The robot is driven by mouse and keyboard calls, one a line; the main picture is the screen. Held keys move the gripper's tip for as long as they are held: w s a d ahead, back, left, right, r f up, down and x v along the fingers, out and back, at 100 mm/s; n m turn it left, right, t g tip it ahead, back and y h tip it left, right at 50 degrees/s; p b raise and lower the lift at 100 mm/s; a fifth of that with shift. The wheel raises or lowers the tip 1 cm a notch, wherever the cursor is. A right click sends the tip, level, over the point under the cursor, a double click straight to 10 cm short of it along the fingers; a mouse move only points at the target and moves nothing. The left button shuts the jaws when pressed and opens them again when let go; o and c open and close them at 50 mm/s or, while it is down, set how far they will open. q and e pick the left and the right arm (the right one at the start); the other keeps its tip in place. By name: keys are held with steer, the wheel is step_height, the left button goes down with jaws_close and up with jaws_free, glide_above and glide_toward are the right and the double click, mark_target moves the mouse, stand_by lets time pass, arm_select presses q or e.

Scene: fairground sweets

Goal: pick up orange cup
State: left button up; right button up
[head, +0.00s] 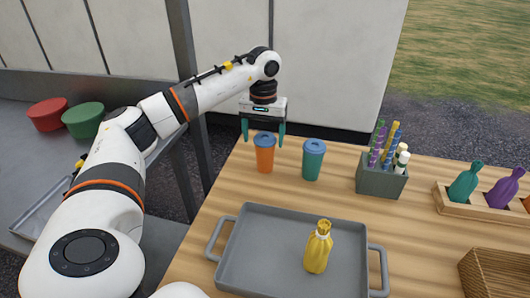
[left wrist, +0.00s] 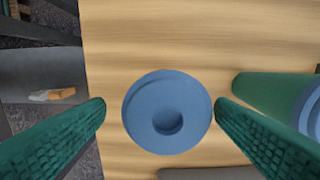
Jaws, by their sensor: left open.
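The orange cup (head: 264,156) with a blue lid stands upright near the far left edge of the wooden table. In the left wrist view only its round blue lid (left wrist: 167,112) shows, seen from above. My left gripper (head: 263,134) is open, pointing down over the cup. In the left wrist view its green fingers (left wrist: 160,104) are on either side of the lid, with a small gap at each side. My right gripper is not in view.
A teal cup (head: 312,162) stands close to the right of the orange cup. A grey holder (head: 380,180) with colourful sticks and a wooden rack (head: 480,211) with bags stand further right.

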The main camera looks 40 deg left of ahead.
mark_target(265, 150)
arm_select(q)
step_height(265, 150, down, 5)
steer(key=shift+w+d+f+p, duration=0.1)
steer(key=shift+d+f+p, duration=0.1)
steer(key=shift+p, duration=0.15)
steer(key=c, duration=1.1)
